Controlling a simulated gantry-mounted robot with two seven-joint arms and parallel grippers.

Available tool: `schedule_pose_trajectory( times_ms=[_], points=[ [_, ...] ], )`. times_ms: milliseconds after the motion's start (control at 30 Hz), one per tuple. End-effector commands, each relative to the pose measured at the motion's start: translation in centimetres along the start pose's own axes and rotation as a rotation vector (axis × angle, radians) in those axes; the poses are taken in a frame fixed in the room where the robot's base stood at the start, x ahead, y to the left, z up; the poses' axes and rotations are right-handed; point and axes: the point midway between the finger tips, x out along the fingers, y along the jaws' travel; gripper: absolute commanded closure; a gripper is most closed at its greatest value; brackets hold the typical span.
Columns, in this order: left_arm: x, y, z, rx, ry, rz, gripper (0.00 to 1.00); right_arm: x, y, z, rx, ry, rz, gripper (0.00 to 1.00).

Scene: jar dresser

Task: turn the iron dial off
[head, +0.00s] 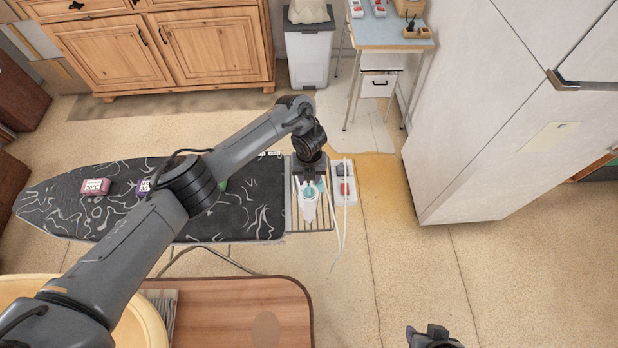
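A white iron (308,207) with a teal part stands on the wire rest (322,224) at the right end of the ironing board (262,222). My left gripper (309,184) points down right over the iron's teal part, which may be the dial. The gripper hides much of the iron, and I cannot tell whether its fingers touch it or how far apart they are. My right gripper (433,338) shows only in part at the bottom edge, away from the board.
A power strip (344,183) with a red switch lies beside the iron, and a white cord (338,250) hangs down. A pink pack (95,187) lies on the board. A wooden table (240,310) is in front. The floor at right is clear.

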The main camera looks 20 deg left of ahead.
Motion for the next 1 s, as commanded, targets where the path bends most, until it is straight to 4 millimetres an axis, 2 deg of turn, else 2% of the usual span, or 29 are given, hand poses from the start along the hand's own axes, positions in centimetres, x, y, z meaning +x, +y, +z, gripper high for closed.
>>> schedule_pose_trajectory(
  times_ms=[33, 300, 867, 1000],
  points=[
    [-1.4, 0.1, 0.1, 0.002, -0.003, 0.001, 0.63, -1.2, 0.1, -0.4, -0.002, 0.000, 0.001, 0.57],
    [-3.9, 0.0, 0.0, 0.001, -0.001, 0.000, 0.63, -2.9, 0.2, -0.9, -0.002, 0.000, 0.002, 0.57],
    [-4.2, 0.0, 0.0, 0.000, 0.000, 0.001, 0.63, -3.1, -0.1, -1.1, 0.007, 0.002, -0.006, 0.57],
    [-3.5, 0.3, -0.6, 0.000, 0.013, 0.006, 0.63, -3.2, -0.1, -1.1, 0.007, 0.002, -0.006, 0.57]
  ],
)
